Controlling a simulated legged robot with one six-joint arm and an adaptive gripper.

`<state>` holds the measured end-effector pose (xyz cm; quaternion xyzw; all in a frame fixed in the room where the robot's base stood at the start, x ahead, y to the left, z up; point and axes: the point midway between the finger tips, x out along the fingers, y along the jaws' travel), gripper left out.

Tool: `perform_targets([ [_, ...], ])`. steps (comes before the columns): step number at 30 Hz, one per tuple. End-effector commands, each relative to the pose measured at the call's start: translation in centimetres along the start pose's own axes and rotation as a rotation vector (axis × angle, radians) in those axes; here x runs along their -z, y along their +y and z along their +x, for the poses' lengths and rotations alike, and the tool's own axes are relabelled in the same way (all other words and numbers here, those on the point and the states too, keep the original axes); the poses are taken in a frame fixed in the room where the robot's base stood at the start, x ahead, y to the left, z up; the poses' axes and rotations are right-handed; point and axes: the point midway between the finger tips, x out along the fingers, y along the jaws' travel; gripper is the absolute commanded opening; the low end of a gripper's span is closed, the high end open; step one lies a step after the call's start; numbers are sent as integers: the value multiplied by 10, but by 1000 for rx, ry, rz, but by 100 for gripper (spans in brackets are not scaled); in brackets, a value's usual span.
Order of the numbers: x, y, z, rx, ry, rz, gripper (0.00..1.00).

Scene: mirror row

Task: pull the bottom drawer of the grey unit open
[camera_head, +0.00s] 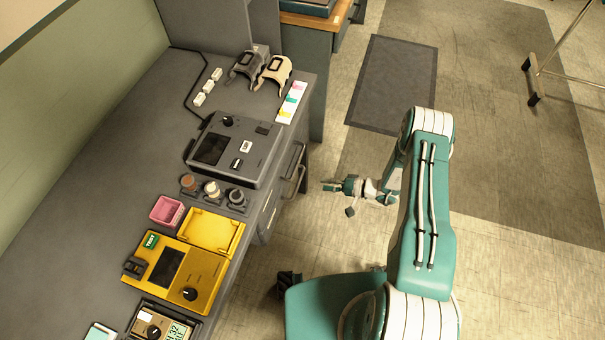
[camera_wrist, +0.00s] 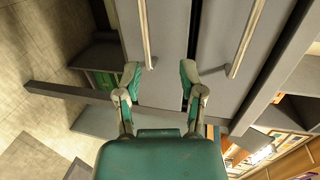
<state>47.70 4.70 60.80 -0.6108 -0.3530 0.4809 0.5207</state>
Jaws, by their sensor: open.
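The grey unit (camera_head: 306,98) is under the grey worktop, with bar handles (camera_head: 298,172) on its front in the head view. In the wrist view two drawer fronts stand side by side, split by a dark gap. The one on the left, with a bar handle (camera_wrist: 147,35), looks like the bottom drawer (camera_wrist: 172,40); the other has its own handle (camera_wrist: 245,40). Both look shut. My gripper (camera_wrist: 160,78) is open and empty, facing the left front, the handle's near end showing between its fingertips. In the head view my gripper (camera_head: 326,186) is a short way off the unit.
The worktop (camera_head: 150,130) carries a dark grey device (camera_head: 237,150), a yellow device (camera_head: 185,268), a pink tray (camera_head: 167,211) and several small items. A dark mat (camera_head: 393,82) lies on open floor beyond my arm. A wheeled stand (camera_head: 545,68) is at the far right.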

Motion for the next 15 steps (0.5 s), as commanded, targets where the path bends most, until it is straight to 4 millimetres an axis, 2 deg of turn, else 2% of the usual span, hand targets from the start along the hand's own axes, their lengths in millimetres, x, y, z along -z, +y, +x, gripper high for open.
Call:
perform_targets([
  [1, -3, 11, 1, 8, 19, 5, 51],
  [3, -6, 20, 2, 14, 38, 6, 51],
  [8, -7, 25, 7, 17, 48, 4, 51],
  [15, -6, 24, 46, 16, 43, 3, 51],
])
